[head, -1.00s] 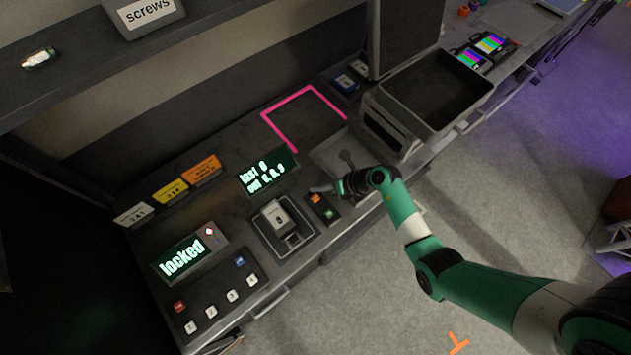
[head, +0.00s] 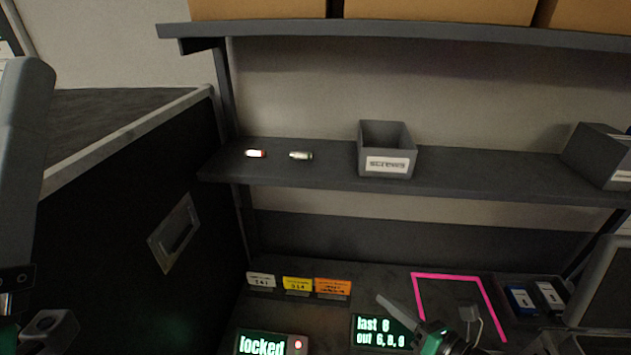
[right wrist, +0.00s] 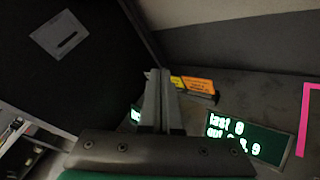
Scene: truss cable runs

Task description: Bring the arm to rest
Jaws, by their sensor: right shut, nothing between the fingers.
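My right arm is green and black and enters the head view at the bottom edge. Its gripper (head: 381,298) is above the bench, beside the green-lettered "last / out" display (head: 370,330) and left of the pink outline. In the right wrist view the two grey fingers (right wrist: 158,75) lie together, shut, with nothing between them. They overlap the sight of the coloured cards from that camera. Most of the right arm is outside the head view. My left gripper does not show.
A shelf (head: 470,178) above the bench holds a grey labelled bin (head: 387,165) and two small cylinders. Cards (head: 297,284) and a "locked" display (head: 262,344) stand on the bench. A dark case (head: 130,230) is at left. The pink outline (head: 447,275) borders bench space.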

